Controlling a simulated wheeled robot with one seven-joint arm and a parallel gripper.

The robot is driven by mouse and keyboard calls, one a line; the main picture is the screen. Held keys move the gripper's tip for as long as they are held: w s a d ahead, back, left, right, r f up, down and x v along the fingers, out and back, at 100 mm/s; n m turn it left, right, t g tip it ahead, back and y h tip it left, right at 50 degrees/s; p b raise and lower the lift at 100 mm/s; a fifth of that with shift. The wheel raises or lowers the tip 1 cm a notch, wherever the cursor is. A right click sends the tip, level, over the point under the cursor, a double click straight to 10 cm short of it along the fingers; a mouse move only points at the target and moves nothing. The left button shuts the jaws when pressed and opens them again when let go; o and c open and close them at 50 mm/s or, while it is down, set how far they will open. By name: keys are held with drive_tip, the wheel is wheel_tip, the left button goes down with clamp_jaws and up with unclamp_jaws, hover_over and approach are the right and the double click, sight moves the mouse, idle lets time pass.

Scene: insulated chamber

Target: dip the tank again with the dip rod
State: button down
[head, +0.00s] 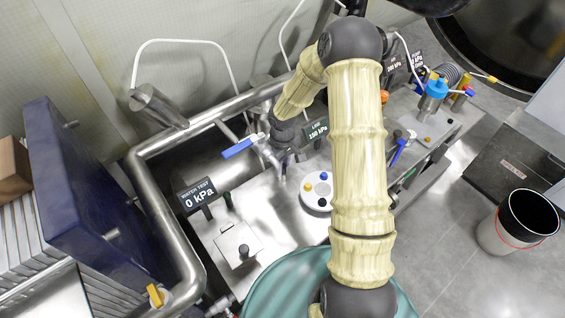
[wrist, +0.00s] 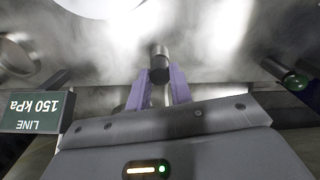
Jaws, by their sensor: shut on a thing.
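My gripper (wrist: 160,98) has two purple fingers, shut on a short dark cylinder with a paler metal end (wrist: 160,66), which I take to be the dip rod. The rod's lower part is not clear in either view. In the head view my gripper (head: 279,172) hangs over the steel deck (head: 275,212), left of a white round plate, and what it holds is too small to make out. The tank's dip opening cannot be told apart. A square hatch (head: 239,243) with a dark knob lies on the deck at front left.
A blue-handled valve (head: 240,147) is close left of my gripper. Signs read "WATER TEST 0 kPa" (head: 197,195) and "LINE 150 kPa" (head: 316,129). The white plate (head: 317,190) carries coloured knobs. A steel pipe rail (head: 150,215) bounds the left; a bucket (head: 497,238) stands right.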

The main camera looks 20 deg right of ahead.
wheel_tip(320, 180, up, 10)
drive_tip(key=p, duration=0.6)
drive_tip(key=shift+f, duration=0.25)
drive_tip(key=c, duration=1.3)
unclamp_jaws()
drive_tip(key=shift+o, duration=0.2)
wheel_tip(320, 180, up, 17)
drive_tip(key=b, duration=0.1)
drive_tip(key=shift+r, duration=0.2)
